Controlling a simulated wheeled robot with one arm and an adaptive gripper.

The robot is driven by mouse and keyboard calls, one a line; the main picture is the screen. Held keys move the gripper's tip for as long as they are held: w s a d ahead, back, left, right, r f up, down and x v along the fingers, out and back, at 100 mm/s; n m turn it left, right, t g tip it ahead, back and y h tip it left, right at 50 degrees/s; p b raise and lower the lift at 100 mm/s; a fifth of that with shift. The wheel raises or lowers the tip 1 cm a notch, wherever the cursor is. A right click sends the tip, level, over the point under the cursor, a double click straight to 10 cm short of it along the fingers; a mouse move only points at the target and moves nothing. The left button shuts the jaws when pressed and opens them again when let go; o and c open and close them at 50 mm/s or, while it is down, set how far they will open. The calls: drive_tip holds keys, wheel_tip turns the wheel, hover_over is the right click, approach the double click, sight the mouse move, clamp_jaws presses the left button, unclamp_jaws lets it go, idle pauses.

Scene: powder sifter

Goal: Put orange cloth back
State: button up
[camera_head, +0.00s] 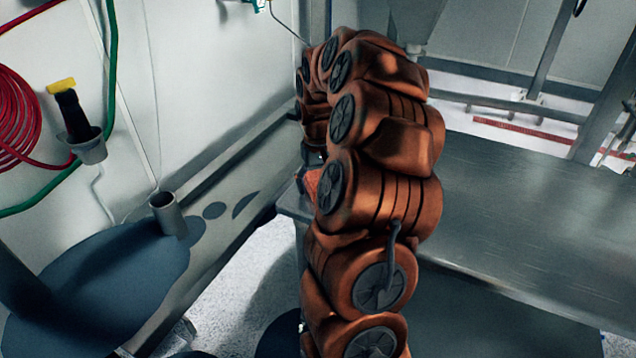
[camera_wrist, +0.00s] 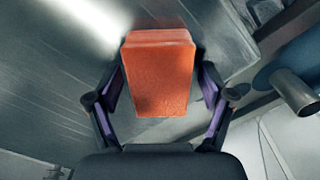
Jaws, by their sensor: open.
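The orange cloth (camera_wrist: 160,80) is a folded, block-like piece in the middle of the wrist view. A small part of it shows in the head view (camera_head: 312,183), beside my arm, at the left end of the metal table (camera_head: 530,220). My gripper (camera_wrist: 162,77) is open, with one purple-padded finger on each side of the cloth. Small gaps show between the fingers and the cloth. Whether the cloth rests flat on the metal is not clear. My arm hides most of the gripper and cloth in the head view.
A blue-grey round surface with a short metal tube (camera_head: 167,213) stands at lower left. A grey wall holder (camera_head: 88,146) carries a dark, yellow-ended tool (camera_head: 70,110). A red coiled hose (camera_head: 18,115) hangs at far left. The metal table's right part is bare.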

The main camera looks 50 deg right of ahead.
sight(318, 180)
drive_tip(key=shift+r, duration=0.1)
wheel_tip(318, 180, up, 12)
drive_tip(key=b, duration=0.1)
idle(0.7)
drive_tip(key=s+a+n, duration=0.2)
drive_tip(key=s+a, duration=0.1)
drive_tip(key=a, duration=0.8)
drive_tip(key=s+a+n, duration=0.2)
drive_tip(key=s+a, duration=0.1)
drive_tip(key=a, duration=0.8)
drive_tip(key=s+a+f+g, duration=0.1)
drive_tip(key=s+a+f, duration=0.3)
drive_tip(key=s, duration=0.5)
drive_tip(key=s+a+f+n, duration=0.1)
drive_tip(key=s+a+f, duration=0.3)
drive_tip(key=s+a, duration=0.2)
drive_tip(key=s, duration=0.2)
drive_tip(key=shift+s+a+f+n+g, duration=0.25)
drive_tip(key=shift+s+f+n+g, duration=0.05)
drive_tip(key=shift+s+f+g, duration=0.1)
drive_tip(key=shift+r, duration=0.1)
wheel_tip(318, 180, up, 5)
drive_tip(key=p, duration=0.4)
drive_tip(key=shift+w+p, duration=0.1)
drive_tip(key=shift+p, duration=0.3)
